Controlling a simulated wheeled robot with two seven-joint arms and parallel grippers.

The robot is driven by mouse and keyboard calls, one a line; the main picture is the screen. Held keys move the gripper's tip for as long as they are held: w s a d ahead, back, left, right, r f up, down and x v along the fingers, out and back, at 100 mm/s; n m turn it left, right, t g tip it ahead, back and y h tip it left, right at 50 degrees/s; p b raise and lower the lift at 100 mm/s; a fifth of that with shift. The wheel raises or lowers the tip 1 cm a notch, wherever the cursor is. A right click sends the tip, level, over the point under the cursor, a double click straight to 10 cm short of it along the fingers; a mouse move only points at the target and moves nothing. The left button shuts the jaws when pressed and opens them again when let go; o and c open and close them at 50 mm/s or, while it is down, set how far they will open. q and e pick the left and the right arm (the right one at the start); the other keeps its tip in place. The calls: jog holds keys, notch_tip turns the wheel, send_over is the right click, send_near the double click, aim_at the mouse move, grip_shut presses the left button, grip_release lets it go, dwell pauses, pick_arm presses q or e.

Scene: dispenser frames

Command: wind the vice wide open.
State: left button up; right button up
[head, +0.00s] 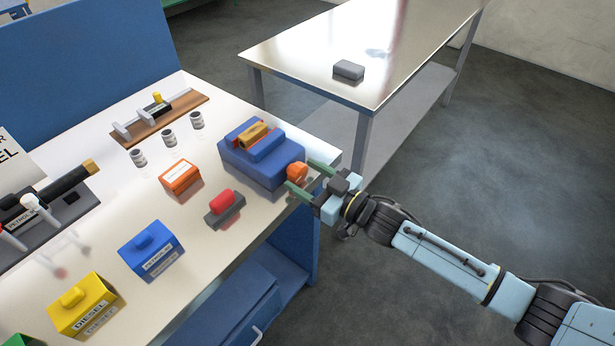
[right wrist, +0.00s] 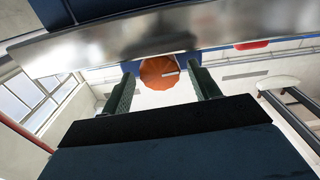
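The blue vice (head: 262,150) sits at the right corner of the white workbench. A wooden-coloured block (head: 253,134) lies between its jaws. An orange knob (head: 297,171) sticks out of the vice's front side, and it also shows in the right wrist view (right wrist: 160,73). My right gripper (head: 303,174) is open, with its green fingers on either side of the knob. In the right wrist view the gripper (right wrist: 160,84) shows gaps between both fingers and the knob, so it does not look clamped. My left gripper is not in view.
A red-and-grey block (head: 225,207) and an orange box (head: 180,177) stand on the bench near the vice. Blue (head: 151,249) and yellow (head: 83,304) boxes stand nearer. A second table (head: 330,50) with a grey block (head: 348,71) stands behind. Open floor lies right.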

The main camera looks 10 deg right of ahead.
jog(key=c, duration=0.8)
jog(key=shift+n+p, duration=0.3)
jog(key=shift+n, duration=1.2)
jog(key=shift+c, duration=0.2)
jog(key=o, duration=1)
jog(key=shift+c, duration=0.2)
jog(key=v, duration=1.3)
jog(key=shift+s+d+p, duration=0.15)
jog(key=shift+s+p, duration=0.05)
jog(key=shift+p, duration=0.15)
